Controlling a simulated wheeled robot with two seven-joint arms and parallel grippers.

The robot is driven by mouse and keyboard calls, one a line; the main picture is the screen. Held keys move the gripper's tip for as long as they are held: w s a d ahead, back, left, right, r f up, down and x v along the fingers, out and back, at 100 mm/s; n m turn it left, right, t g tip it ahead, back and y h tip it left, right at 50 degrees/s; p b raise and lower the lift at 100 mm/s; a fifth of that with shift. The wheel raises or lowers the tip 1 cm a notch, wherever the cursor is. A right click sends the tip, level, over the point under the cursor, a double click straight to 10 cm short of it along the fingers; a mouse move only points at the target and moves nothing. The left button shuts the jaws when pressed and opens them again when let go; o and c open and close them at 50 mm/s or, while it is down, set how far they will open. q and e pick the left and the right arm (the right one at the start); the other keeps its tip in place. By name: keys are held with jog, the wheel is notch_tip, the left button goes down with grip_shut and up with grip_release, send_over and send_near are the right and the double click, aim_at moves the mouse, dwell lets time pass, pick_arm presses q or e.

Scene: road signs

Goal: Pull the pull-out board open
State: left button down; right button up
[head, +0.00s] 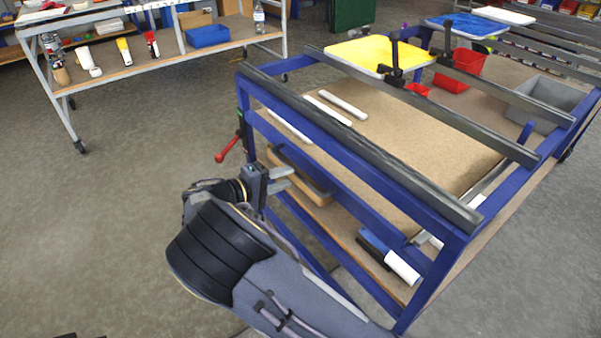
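The blue-framed workbench (455,245) stands at the right. A brown particle board (400,125) lies level inside its frame, below the dark top rails; I take it as the pull-out board. Its near edge is partly hidden by the blue front rails. My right gripper (284,180) is in front of the bench's left part, its two grey fingers pointing right toward the frame, with a gap between them and nothing seen in it. I cannot tell whether the fingers touch the bench. My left gripper is not in view.
White rolls (343,105) lie on the board. A yellow-topped sign (364,53) and red bin (460,68) are further back. A lower shelf holds a white roller (402,268). A red-handled clamp (229,148) sticks out left. The floor at left (120,210) is clear.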

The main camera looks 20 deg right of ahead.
aim_at(297, 172)
jog(key=x, duration=0.5)
jog(key=shift+a, duration=0.1)
jog(key=shift+c, duration=0.3)
grip_shut()
